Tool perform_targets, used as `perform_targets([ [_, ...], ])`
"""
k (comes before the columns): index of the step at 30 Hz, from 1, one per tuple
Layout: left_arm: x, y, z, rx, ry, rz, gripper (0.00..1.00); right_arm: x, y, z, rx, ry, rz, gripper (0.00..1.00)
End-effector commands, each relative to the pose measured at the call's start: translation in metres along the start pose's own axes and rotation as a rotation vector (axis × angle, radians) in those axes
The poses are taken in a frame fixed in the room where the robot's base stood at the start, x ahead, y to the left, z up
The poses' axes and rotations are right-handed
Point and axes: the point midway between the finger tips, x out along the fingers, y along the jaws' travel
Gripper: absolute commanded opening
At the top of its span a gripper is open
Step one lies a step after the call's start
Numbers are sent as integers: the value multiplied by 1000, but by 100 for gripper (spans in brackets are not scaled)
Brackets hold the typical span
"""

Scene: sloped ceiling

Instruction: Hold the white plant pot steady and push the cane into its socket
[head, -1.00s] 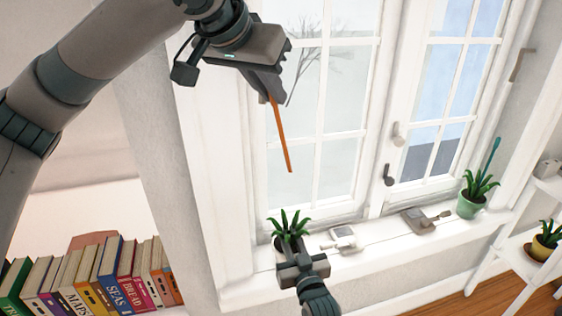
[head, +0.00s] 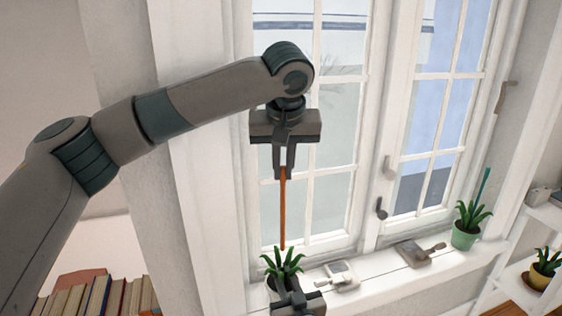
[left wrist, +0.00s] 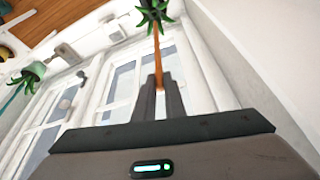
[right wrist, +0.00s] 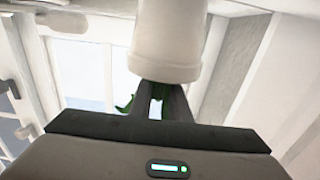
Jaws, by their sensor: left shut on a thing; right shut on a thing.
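My left gripper (head: 284,172) is shut on the upper end of an orange cane (head: 283,215). The cane hangs nearly upright, its lower tip just above or at the green leaves (head: 283,262) of the plant. In the left wrist view the cane (left wrist: 157,52) runs from the fingers (left wrist: 160,86) toward the leaves (left wrist: 153,12). My right gripper (head: 291,290) is shut on the white plant pot, which shows in the right wrist view (right wrist: 167,42), with the fingers at its rim. The socket is hidden, and I cannot tell whether the tip touches anything.
The pot stands by the window sill (head: 370,270). Along the sill are a white device (head: 341,274), a grey one (head: 419,252) and a green pot (head: 466,236) with a teal cane. Window handles (head: 381,209) stick out, and books (head: 95,296) stand lower left.

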Motion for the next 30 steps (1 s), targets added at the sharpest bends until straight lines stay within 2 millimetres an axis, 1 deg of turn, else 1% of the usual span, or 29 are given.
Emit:
perform_targets([
  [14, 1, 0, 1, 2, 1, 1, 0, 0, 0, 0, 0, 0, 0, 0],
  [20, 10, 0, 4, 1, 0, 1, 0, 0, 0, 0, 0, 0, 0, 0],
  [30, 35, 0, 15, 1, 0, 1, 0, 0, 0, 0, 0, 0, 0, 0],
])
